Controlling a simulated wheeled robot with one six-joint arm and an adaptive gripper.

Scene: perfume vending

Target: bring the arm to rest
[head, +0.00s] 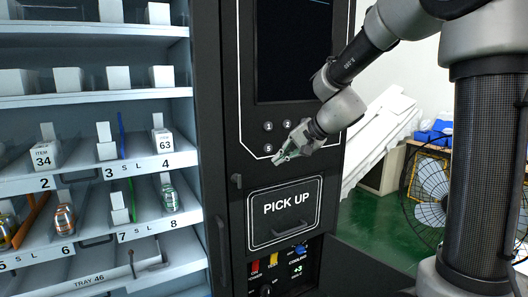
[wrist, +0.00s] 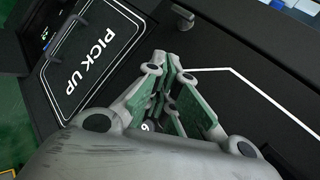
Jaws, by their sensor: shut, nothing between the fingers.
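My gripper (head: 282,157) is in front of the vending machine's black panel (head: 228,110), just above the PICK UP door (head: 284,212) and over the lower number buttons. The wrist view shows its fingers (wrist: 165,80) closed together with nothing between them. The PICK UP door also shows at the left of the wrist view (wrist: 92,45) and looks closed. My arm reaches in from the upper right of the head view. I cannot tell whether the fingertips touch the panel.
Shelves (head: 95,95) with white boxes and perfume bottles (head: 169,197) fill the left side. A dark screen (head: 293,50) is above the buttons. Control knobs (head: 300,249) sit below the door. At right are a fan (head: 432,213), blue items (head: 436,132) and green floor (head: 375,215).

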